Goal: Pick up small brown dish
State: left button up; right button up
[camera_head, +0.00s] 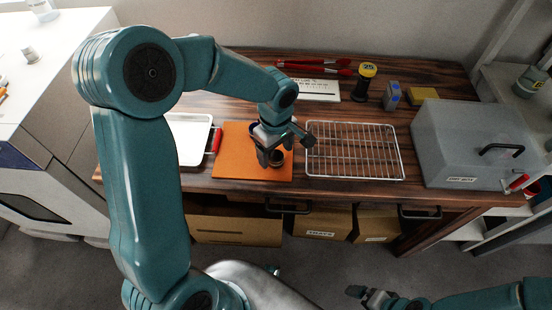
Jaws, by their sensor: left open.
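The small brown dish (276,158) sits on the orange mat (232,165) on the wooden table. It looks dark and is partly hidden by my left gripper (277,154). My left gripper is open and points down over the dish, with its fingers close around it. I cannot tell whether they touch the dish. My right gripper (360,296) is low at the bottom right, away from the table. I cannot make out its jaws clearly.
A wire rack (350,150) lies right of the mat, and a white tray with a red handle (190,140) lies left. A grey dry box (468,135) stands at the right.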

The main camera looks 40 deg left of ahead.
pick_arm(q)
jog(key=shift+f, duration=0.4)
jog(key=c, duration=1.1)
